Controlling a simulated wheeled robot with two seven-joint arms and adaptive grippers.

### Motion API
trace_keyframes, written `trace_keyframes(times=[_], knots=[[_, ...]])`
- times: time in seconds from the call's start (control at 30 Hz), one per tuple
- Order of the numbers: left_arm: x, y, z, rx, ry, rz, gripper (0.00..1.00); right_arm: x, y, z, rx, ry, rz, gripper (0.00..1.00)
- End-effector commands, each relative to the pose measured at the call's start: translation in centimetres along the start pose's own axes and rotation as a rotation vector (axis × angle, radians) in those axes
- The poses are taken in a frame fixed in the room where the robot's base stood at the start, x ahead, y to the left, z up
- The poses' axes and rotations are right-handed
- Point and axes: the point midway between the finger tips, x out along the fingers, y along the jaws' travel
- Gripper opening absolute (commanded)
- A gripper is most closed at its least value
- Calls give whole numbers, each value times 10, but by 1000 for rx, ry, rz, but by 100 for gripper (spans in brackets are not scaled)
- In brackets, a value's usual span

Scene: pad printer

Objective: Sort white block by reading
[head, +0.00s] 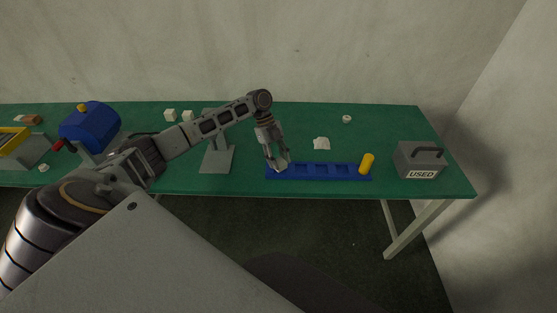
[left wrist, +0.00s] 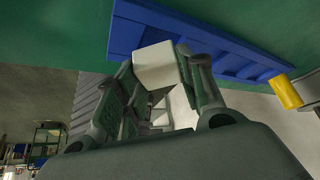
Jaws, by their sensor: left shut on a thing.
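A white block (left wrist: 156,66) is held between the fingers of my left gripper (left wrist: 165,75) in the left wrist view. In the head view my left gripper (head: 279,163) is at the left end of a blue slotted tray (head: 320,171), and the block there is hard to make out. The blue tray (left wrist: 215,43) also runs beside the gripper in the left wrist view. I cannot tell whether the block touches the tray. Two other white blocks, a left one (head: 170,115) and a right one (head: 187,116), stand at the back of the table. My right gripper is not in view.
A yellow cylinder (head: 367,163) stands at the tray's right end. A grey box marked USED (head: 420,160) is further right on the green table (head: 400,125). A white piece (head: 321,143) and a white ring (head: 347,119) lie behind the tray. A blue machine (head: 90,126) stands left.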

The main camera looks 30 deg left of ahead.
Motion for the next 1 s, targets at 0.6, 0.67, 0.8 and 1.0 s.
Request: trace_keyframes(times=[0.6,0.67,0.8,1.0], knots=[[0,-1,0,109,0,61,11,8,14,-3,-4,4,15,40],[0,-1,0,121,0,67,11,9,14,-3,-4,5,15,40],[0,-1,0,147,0,82,11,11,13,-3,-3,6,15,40],[1,0,0,183,0,104,11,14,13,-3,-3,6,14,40]])
